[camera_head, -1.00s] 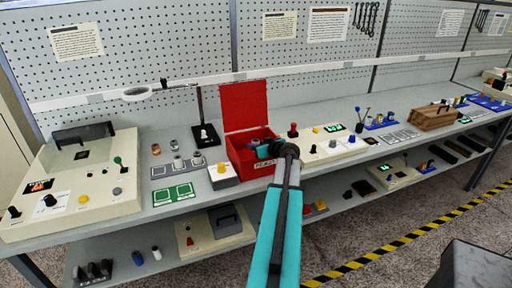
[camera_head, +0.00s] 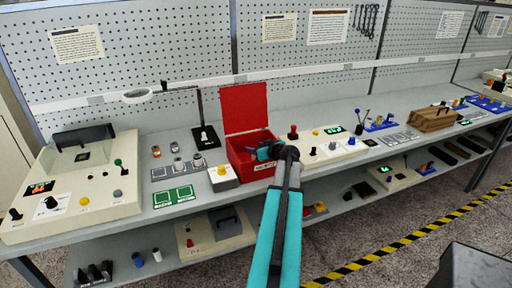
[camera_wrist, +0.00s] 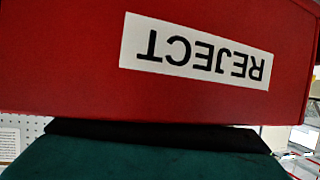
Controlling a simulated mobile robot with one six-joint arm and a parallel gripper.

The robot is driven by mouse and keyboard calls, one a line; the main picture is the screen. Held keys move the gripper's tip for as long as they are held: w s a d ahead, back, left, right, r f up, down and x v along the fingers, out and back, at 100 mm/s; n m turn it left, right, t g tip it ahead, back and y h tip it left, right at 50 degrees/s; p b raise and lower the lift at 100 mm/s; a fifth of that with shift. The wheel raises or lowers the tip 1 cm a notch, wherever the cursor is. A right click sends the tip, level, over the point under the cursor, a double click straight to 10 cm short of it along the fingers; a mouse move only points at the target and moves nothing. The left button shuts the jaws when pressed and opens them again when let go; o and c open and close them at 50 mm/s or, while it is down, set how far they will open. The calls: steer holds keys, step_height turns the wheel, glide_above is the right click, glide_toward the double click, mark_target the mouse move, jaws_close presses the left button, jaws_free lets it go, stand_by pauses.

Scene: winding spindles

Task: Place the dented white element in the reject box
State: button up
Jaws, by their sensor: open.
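The red reject box (camera_head: 236,162) stands on the bench with its red lid (camera_head: 245,108) raised. My gripper (camera_head: 257,152) is open, at the box's mouth in the head view, low over the opening; its fingertips are small there. In the wrist view the red box wall (camera_wrist: 60,60) fills most of the picture, close up, with the REJECT label (camera_wrist: 197,50) upside down. I cannot make out the dented white element in either view; the inside of the box is largely hidden by the wall and my gripper.
A white block with a yellow button (camera_head: 223,178) stands just left of the box. A cream control panel (camera_head: 322,152) is to the right, close to my arm.

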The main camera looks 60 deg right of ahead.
steer(key=shift+r+p, duration=0.4)
steer(key=shift+p, duration=0.35)
steer(key=shift+s+a+b, duration=0.2)
steer(key=shift+s+b, duration=0.15)
steer(key=shift+b, duration=0.05)
steer(key=b+v, duration=0.3)
steer(key=v, duration=0.8)
steer(key=shift+r, duration=0.2)
